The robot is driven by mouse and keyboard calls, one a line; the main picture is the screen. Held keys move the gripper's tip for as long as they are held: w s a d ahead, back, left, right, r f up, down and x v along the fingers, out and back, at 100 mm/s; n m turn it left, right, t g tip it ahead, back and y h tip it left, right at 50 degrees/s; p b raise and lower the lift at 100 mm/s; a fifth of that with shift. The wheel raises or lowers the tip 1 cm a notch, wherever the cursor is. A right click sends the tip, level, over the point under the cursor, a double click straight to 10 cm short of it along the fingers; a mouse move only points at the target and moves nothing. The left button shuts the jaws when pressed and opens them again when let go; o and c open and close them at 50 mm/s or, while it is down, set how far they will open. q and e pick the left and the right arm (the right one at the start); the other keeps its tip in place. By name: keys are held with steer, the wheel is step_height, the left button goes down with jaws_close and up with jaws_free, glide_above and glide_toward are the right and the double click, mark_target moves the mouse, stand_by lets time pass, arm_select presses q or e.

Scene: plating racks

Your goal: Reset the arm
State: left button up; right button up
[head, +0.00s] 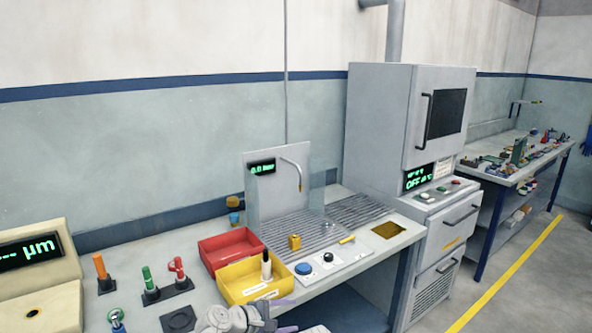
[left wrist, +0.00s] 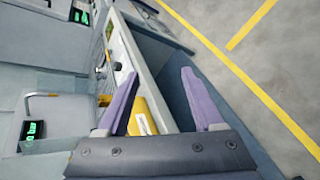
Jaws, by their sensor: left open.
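My left gripper (head: 289,315) is at the bottom of the head view, beside the front edge of the bench and close to the yellow bin (head: 236,289). In the left wrist view its two purple fingers (left wrist: 160,78) stand wide apart with nothing between their tips. Part of the yellow bin (left wrist: 142,116) shows beyond one finger. My right gripper is in neither view.
The bench holds a red bin (head: 231,247), a grooved sink unit (head: 303,229) with a tap, colored tools in black stands (head: 151,293) and a gauge box (head: 34,263). A grey oven (head: 378,125) stands to the right. The floor (left wrist: 218,28) is open.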

arm_select(q)
steer(key=s+d+f+m+g+y, duration=0.3)
steer(key=s+f+m+g, duration=0.1)
steer(key=s+f+m, duration=0.35)
steer(key=s+a+f+m+g+y, duration=0.3)
steer(key=s+a+m+y, duration=0.3)
steer(key=s+m, duration=0.4)
steer(key=shift+a+f+m+g+y, duration=0.2)
steer(key=shift+a+m+g+y, duration=0.3)
steer(key=shift+y, duration=0.4)
steer(key=shift+d, duration=0.1)
